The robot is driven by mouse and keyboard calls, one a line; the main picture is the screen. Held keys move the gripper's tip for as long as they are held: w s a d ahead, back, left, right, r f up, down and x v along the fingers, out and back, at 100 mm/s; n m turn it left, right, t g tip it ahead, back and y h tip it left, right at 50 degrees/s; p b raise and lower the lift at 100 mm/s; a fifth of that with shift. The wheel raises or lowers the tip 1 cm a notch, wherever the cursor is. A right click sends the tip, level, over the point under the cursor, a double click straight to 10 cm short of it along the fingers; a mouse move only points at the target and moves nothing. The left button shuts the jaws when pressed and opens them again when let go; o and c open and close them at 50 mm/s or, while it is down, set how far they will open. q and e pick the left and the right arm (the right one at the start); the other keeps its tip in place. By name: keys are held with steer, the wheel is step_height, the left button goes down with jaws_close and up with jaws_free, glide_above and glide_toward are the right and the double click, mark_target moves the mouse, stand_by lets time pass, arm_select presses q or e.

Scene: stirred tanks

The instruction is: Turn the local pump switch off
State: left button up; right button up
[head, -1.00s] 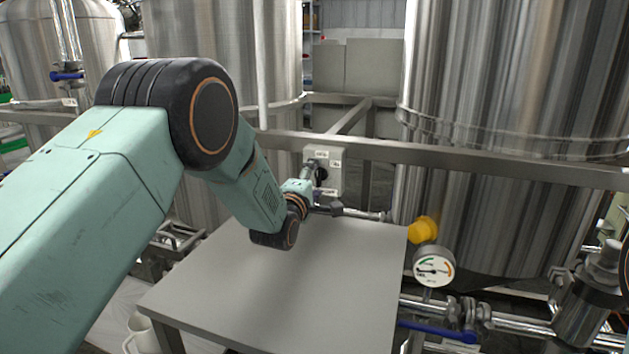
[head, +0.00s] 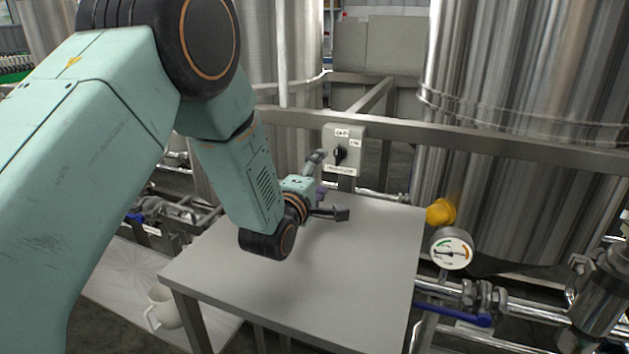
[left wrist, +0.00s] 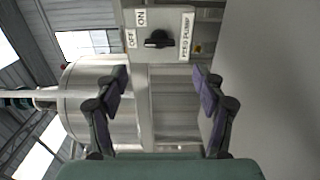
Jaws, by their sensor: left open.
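The pump switch is a black rotary knob (head: 340,154) on a light grey box (head: 357,157) behind the table. In the left wrist view the knob (left wrist: 158,39) shows beside labels reading OFF, ON and FEED PUMP. Its long side lies sideways there, roughly in line with OFF, but I cannot tell its exact setting. My left gripper (head: 330,186) is open and empty in front of the box, above the table's far end. In the left wrist view its spread fingers (left wrist: 163,90) lie below the knob, apart from it. My right gripper is not in view.
A grey table (head: 330,270) is below my left arm. A steel rail (head: 470,140) runs past the box. Large steel tanks (head: 520,120) stand behind. A pressure gauge (head: 452,248), yellow knob (head: 441,212) and blue-handled pipework (head: 455,315) are to the right. A white jug (head: 163,308) stands lower left.

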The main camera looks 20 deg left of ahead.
arm_select(q)
steer(key=shift+s+a, duration=0.1)
steer(key=shift+s, duration=1.35)
